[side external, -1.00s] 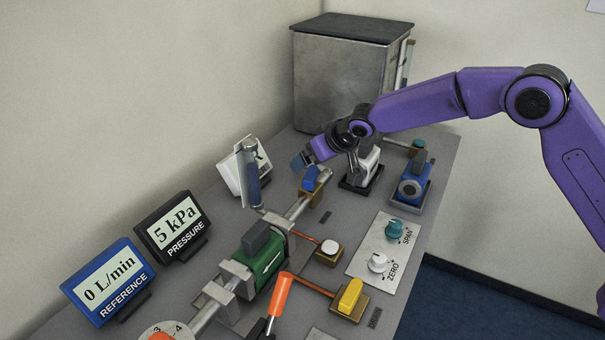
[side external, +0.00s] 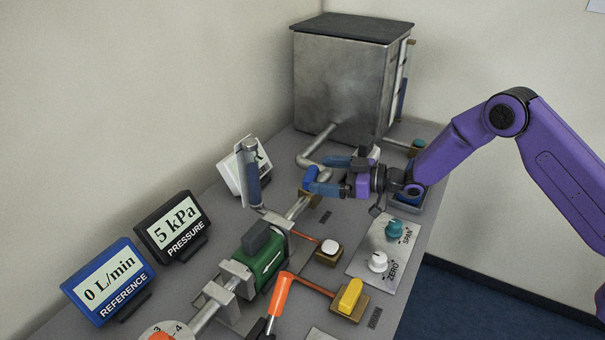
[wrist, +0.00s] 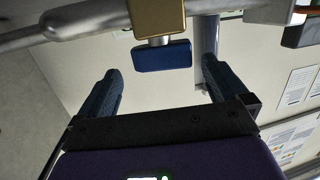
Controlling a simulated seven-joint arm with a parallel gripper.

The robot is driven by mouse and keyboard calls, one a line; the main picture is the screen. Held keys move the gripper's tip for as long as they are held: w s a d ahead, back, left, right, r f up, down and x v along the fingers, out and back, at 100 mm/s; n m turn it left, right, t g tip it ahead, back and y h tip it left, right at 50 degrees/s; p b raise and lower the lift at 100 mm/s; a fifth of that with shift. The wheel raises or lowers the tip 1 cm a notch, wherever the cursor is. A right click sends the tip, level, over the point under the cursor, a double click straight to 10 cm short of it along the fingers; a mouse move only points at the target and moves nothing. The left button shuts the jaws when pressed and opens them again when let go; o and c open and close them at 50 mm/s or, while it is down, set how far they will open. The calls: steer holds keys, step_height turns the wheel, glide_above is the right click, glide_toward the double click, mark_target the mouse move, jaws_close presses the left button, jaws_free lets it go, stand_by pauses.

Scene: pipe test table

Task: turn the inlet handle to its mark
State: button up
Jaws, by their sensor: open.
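The blue handle (side external: 310,174) sits on a brass valve body (side external: 304,193) on the pipe leading from the tank. In the wrist view the handle (wrist: 162,56) is a short blue bar on a stem under the brass block (wrist: 157,17). My gripper (side external: 317,175) reaches in from the right at handle height. Its blue fingers are open, one on either side of the handle. In the wrist view the handle lies between the fingertips (wrist: 161,68), with clear gaps at both sides. I cannot make out the handle's mark.
A metal tank (side external: 340,80) stands behind. A tilted tube gauge (side external: 251,178) and a white display stand left of the valve. A green meter (side external: 263,258), an orange lever (side external: 281,294) and a knob panel (side external: 378,250) are nearer. The pressure display (side external: 173,228) reads 5 kPa.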

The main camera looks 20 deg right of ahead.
mark_target(306, 174)
steer(key=shift+s+d+f+y, duration=0.35)
steer(key=shift+d+f+y, duration=0.15)
steer(key=shift+y, duration=0.4)
steer(key=shift+x, duration=3.7)
steer(key=c, duration=1)
steer(key=shift+o, duration=0.2)
